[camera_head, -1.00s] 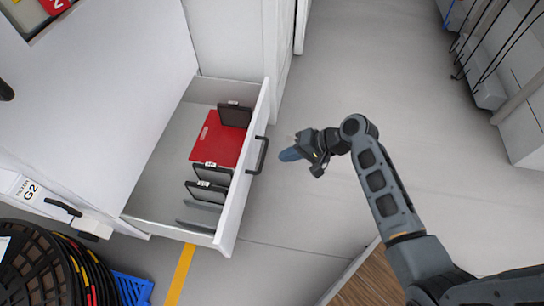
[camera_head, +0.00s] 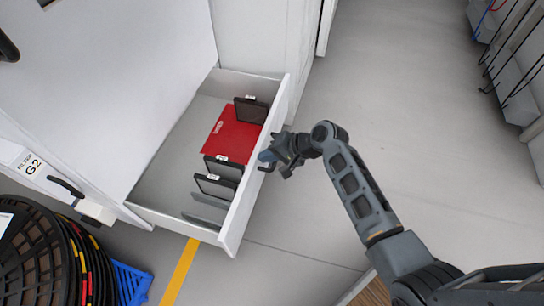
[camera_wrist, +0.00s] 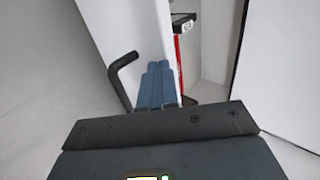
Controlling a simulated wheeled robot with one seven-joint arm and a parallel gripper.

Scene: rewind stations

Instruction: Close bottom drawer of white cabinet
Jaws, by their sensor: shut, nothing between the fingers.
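The bottom drawer (camera_head: 238,205) of the white cabinet (camera_head: 120,80) stands pulled out, and inside it are a red folder or box (camera_head: 229,138) and several dark upright panels. My gripper (camera_head: 265,158) is shut and empty, at the outer face of the drawer front near its dark handle (camera_head: 268,168). In the wrist view the blue fingertips (camera_wrist: 158,75) point at the white drawer front, just right of the dark bar handle (camera_wrist: 118,75). I cannot tell whether the fingers touch the front.
A dark round reel stack (camera_head: 35,255) and a blue crate (camera_head: 131,283) are at the lower left. A bin labelled G2 (camera_head: 30,168) is beside the cabinet. The grey floor (camera_head: 400,120) to the right is open, with racks at the far right edge.

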